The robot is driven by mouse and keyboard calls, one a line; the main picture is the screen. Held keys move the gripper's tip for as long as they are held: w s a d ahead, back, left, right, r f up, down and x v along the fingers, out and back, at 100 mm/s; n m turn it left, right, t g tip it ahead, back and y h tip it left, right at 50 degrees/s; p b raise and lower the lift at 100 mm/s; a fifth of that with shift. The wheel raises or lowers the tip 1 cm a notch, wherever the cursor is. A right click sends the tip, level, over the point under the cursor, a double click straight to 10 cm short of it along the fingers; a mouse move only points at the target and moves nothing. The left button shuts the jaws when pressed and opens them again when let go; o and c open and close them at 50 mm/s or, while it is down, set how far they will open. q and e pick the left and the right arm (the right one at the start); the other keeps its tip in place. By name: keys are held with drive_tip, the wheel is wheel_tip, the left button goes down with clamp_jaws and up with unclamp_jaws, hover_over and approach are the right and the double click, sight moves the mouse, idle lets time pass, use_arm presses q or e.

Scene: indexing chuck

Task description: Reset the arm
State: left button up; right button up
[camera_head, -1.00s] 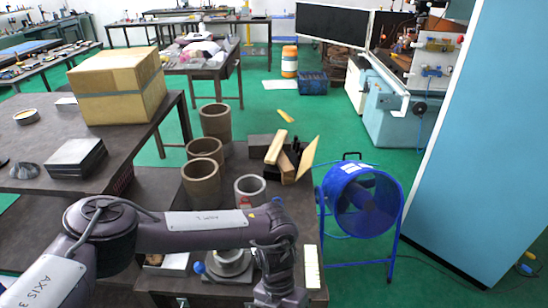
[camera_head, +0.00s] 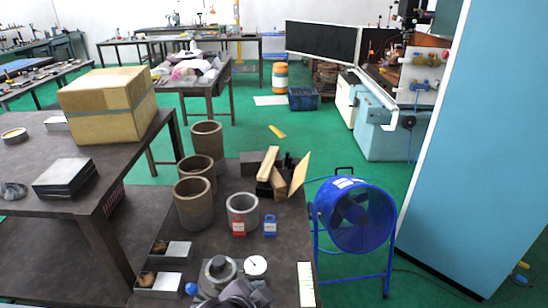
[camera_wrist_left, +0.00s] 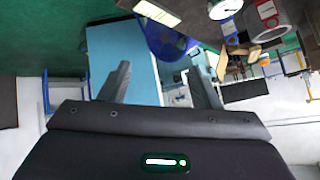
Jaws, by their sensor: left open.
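My left gripper (camera_wrist_left: 158,78) is open and empty in the wrist view, its two dark fingers apart in front of the palm. In the head view the grey indexing chuck (camera_head: 216,271) sits at the bottom of the dark bench, with a blue knob (camera_head: 191,288) at its left. A white dial gauge (camera_head: 256,265) is just right of it. The gauge also shows at the top of the wrist view (camera_wrist_left: 225,8). A dark grey part at the bottom edge partly covers the chuck; I cannot tell whether it is mine. My right gripper is not in view.
Brown pots (camera_head: 193,203), a grey cup (camera_head: 242,211), a red padlock (camera_head: 238,227), a blue padlock (camera_head: 270,226) and wooden blocks (camera_head: 268,164) stand on the bench. Metal trays (camera_head: 160,285) lie left. A blue fan (camera_head: 354,214) and a tall blue cabinet (camera_head: 480,150) stand right.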

use_arm(q)
drive_tip(key=s+a+f+n+g+y, duration=0.25)
drive_tip(key=s+a+n, duration=0.25)
drive_tip(key=a, duration=0.5)
drive_tip(key=s+a+f+n+g+y, duration=0.2)
drive_tip(key=s+a+f+n+y, duration=0.15)
drive_tip(key=s+a, duration=0.45)
wheel_tip(320, 180, down, 29)
drive_tip(key=w+a+g+h, duration=0.1)
drive_tip(key=a, duration=0.1)
drive_tip(key=s+a+f+g+b, duration=0.1)
drive_tip(key=s+a+f, duration=0.2)
drive_tip(key=s+f, duration=1.7)
drive_tip(key=shift+a, duration=0.1)
